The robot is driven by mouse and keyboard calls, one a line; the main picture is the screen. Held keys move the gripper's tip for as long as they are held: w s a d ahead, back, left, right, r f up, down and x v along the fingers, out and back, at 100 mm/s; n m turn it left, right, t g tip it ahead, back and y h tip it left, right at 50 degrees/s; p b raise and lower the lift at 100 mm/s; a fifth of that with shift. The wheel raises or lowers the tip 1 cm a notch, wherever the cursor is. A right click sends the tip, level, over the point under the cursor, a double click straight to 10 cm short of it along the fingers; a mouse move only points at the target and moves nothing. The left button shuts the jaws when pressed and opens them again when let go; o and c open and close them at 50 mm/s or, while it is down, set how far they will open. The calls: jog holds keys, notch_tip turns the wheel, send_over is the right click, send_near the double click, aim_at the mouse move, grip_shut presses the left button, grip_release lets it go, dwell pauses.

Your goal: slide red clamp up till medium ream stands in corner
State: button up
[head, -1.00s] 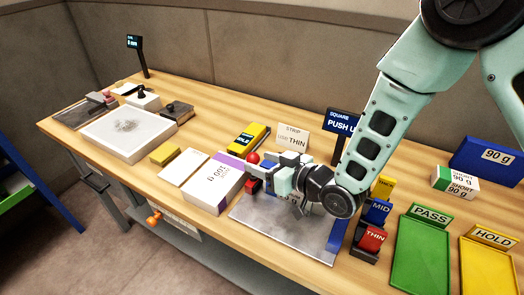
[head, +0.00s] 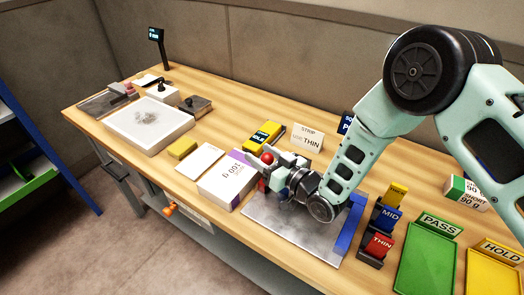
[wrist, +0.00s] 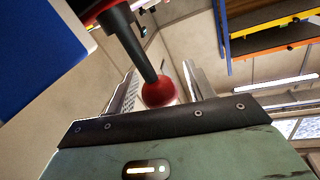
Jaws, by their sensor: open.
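The red clamp's red ball knob (head: 268,158) stands beside the white 100 g ream with a purple stripe (head: 228,178). In the wrist view the knob (wrist: 158,92) sits on a dark rod, between my fingers. My gripper (head: 273,162) is open around the knob, and I cannot tell whether either finger touches it. The grey metal plate (head: 290,230) has a blue fence (head: 350,228) along its right side. My gripper and forearm hide the plate's back corner and most of the clamp. I cannot tell which ream is the medium one.
Behind are a yellow device (head: 263,136) and a STRIP THIN card (head: 307,138). THIN (head: 378,246) and MID (head: 386,217) blocks stand right of the fence, then a green PASS tray (head: 425,262) and a yellow HOLD tray (head: 484,270). The plate's front is clear.

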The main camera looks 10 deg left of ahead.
jog(key=shift+w+a, duration=0.1)
jog(key=shift+a, duration=0.1)
grip_shut()
jog(key=v, duration=0.4)
jog(key=shift+w+d+b, duration=0.25)
jog(key=shift+d+b, duration=0.1)
jog(key=shift+b, duration=0.05)
jog(key=shift+f, duration=0.1)
grip_release()
notch_tip(320, 180, up, 10)
jog(key=b, duration=0.3)
